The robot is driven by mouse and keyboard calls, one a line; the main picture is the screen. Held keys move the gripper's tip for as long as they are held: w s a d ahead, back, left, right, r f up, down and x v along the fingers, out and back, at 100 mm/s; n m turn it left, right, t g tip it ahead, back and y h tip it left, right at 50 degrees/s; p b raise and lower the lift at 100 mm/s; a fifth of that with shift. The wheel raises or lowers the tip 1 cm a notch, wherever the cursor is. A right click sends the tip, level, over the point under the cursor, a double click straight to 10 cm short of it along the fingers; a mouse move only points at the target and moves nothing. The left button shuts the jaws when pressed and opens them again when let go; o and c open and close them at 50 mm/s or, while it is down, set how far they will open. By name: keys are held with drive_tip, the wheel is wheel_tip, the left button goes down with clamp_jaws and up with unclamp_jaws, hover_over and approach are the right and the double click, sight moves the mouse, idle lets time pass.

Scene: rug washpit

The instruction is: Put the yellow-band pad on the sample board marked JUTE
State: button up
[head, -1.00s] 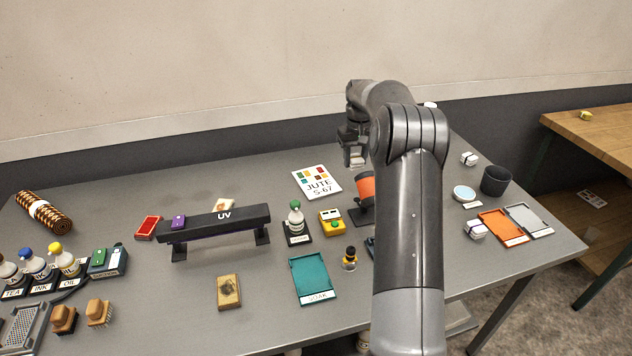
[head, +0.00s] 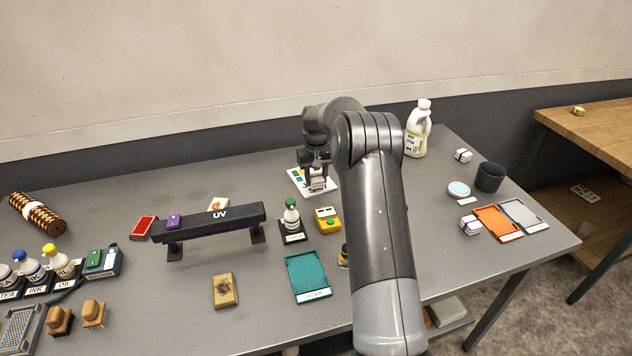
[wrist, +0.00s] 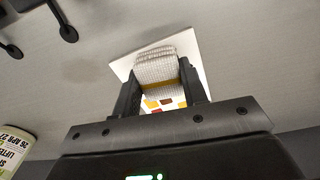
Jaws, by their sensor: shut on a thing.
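The JUTE sample board (head: 297,181), a white card with coloured squares, lies on the table behind the green-capped bottle. My gripper (head: 314,166) is over the board and partly covers it in the head view. In the wrist view my gripper (wrist: 160,92) is shut on the yellow-band pad (wrist: 158,69), a white woven block with a yellow band. The board (wrist: 196,44) shows behind and around the pad there. I cannot tell whether the pad touches the board. The board's lettering is hidden now.
A white jug (head: 417,130) stands right of my arm. The green-capped bottle (head: 291,217), a yellow device (head: 327,218) and the UV bar (head: 212,222) are in front of the board. Two other white pads (head: 463,155) (head: 470,225) lie at right.

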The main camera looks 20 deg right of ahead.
drive_tip(key=shift+f, duration=0.9)
drive_tip(key=o, duration=0.9)
drive_tip(key=shift+f, duration=0.1)
drive_tip(key=shift+o, duration=0.2)
